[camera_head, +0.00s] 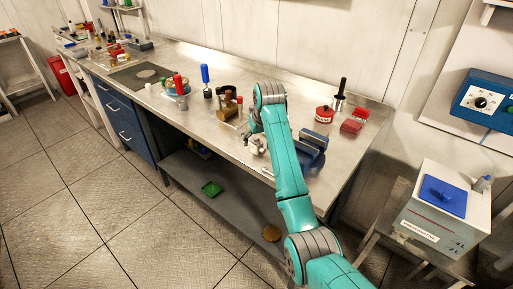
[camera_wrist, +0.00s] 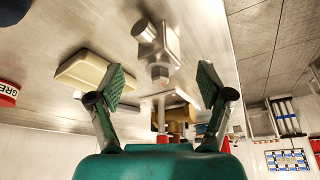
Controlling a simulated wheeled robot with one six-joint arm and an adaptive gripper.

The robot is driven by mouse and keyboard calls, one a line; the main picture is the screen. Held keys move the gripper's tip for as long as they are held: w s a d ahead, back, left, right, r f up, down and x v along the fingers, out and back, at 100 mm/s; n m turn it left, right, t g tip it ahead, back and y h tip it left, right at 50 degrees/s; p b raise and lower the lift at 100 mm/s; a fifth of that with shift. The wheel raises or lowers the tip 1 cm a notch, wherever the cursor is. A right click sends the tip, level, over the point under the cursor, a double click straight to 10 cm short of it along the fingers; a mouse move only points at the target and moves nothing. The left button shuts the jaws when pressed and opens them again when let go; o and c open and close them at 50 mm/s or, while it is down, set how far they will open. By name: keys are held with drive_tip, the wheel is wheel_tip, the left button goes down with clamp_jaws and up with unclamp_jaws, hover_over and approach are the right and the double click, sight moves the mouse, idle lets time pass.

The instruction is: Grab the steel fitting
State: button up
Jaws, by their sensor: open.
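The steel fitting (camera_wrist: 165,48) shows in the wrist view, a shiny grey piece with a round stub and a hex nut. It is on the steel bench top, ahead of my gripper. My gripper (camera_wrist: 161,87) is open and empty, with one green-padded finger on each side of the line to the fitting.
A cream block (camera_wrist: 95,86) lies left of the fitting in the wrist view. A brass-coloured part (camera_wrist: 178,122) shows behind the fingers. In the head view, a blue vise (camera_head: 312,150) stands right of my arm and brown fittings (camera_head: 228,108) stand left. Bare bench (camera_head: 205,122) lies farther left.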

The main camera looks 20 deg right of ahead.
drive_tip(key=shift+x, duration=0.8)
drive_tip(key=shift+c, duration=0.3)
